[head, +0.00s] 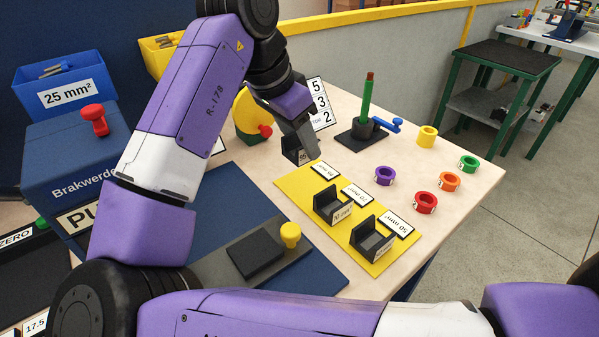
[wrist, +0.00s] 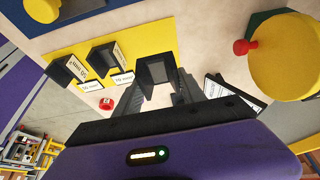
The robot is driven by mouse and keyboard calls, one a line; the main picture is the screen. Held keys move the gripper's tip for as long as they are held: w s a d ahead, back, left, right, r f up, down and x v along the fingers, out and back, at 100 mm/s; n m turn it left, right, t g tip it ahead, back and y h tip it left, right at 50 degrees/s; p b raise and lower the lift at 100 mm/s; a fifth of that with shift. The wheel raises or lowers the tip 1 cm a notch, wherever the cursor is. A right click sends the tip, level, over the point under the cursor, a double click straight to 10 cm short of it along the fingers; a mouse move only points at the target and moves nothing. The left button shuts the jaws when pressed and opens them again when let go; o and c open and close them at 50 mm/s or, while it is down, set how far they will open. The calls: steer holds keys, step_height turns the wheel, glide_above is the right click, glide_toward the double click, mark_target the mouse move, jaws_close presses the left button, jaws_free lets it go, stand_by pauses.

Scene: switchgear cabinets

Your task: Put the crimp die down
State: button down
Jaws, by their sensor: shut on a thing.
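My gripper (head: 303,150) points down near the back corner of the yellow mat (head: 292,186). It is shut on a black U-shaped crimp die (head: 289,150), which also shows between the fingers in the wrist view (wrist: 155,70). In the head view the die appears just above or behind the mat's back edge; I cannot tell whether it touches anything. Two similar black dies, a middle one (head: 326,207) and a front one (head: 368,243), stand on the mat with white labels beside them. A third white label (head: 326,170) lies at the mat's back end with no die beside it.
A yellow round object with a red knob (head: 264,131) stands close behind the gripper. A number card (head: 319,103) and a black stand with a green post (head: 366,115) are at the back. Several coloured rings, including a purple one (head: 385,175), lie right of the mat.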

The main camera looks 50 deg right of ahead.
steer(key=shift+f+b, duration=0.45)
steer(key=shift+f, duration=3.2)
steer(key=shift+f, duration=0.15)
steer(key=c, duration=0.7)
jaws_free()
steer(key=p+v, duration=0.1)
steer(key=v, duration=1.1)
steer(key=shift+a+p, duration=0.1)
steer(key=shift+p, duration=0.2)
